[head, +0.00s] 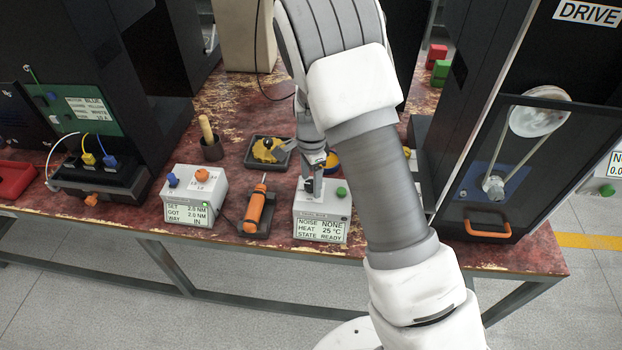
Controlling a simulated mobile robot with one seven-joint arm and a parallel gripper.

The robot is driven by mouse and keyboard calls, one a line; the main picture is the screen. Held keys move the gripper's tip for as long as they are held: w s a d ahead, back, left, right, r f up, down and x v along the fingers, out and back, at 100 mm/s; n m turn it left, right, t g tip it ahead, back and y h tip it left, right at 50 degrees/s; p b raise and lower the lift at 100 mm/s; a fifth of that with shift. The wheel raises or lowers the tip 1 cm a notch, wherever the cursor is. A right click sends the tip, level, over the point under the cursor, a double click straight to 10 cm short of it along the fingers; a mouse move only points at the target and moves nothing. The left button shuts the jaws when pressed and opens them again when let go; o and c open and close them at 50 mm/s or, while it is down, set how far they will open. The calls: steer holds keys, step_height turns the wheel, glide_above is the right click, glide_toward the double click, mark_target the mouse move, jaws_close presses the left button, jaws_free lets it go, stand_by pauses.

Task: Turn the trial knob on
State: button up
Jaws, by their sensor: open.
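A white box (310,207) stands near the front edge of the bench, with a display (321,231) reading NOISE NONE, HEAT 25 °C, STATE READY. Small lettering above the display is too small to read surely. A green round button or knob (341,192) sits on the right of its top. My gripper (313,188) points down over the left part of the same top, with its dark fingers open at or just above the surface. The trial knob is not clearly seen; the fingers hide that part of the top, and I cannot tell whether they touch anything.
Left of the box, an orange screwdriver (255,208) lies in a dark holder. Further left is another white box (192,190) with an orange knob (201,175). A tall dark machine (460,150) with an orange handle (487,228) stands to the right. My arm covers the bench between.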

mark_target(311, 183)
steer(key=shift+r, duration=0.1)
step_height(311, 183, up, 17)
steer(key=p, duration=0.1)
steer(key=shift+r+p, duration=0.15)
steer(key=shift+p, duration=0.2)
stand_by(0.3)
steer(key=s+d+r+n+t+y, duration=0.15)
steer(key=s+d+r+n, duration=0.45)
steer(key=s+r, duration=0.6)
steer(key=s+d+r+n+t, duration=0.1)
steer(key=s+d+n+t, duration=0.1)
steer(key=s, duration=0.5)
steer(key=s+d+n+t+h, duration=0.1)
steer(key=s+d+n+t, duration=0.1)
steer(key=s+n, duration=0.3)
steer(key=shift+s+r+n, duration=0.3)
steer(key=shift+s+r, duration=0.1)
steer(key=shift+s, duration=0.55)
steer(key=shift+h, duration=0.25)
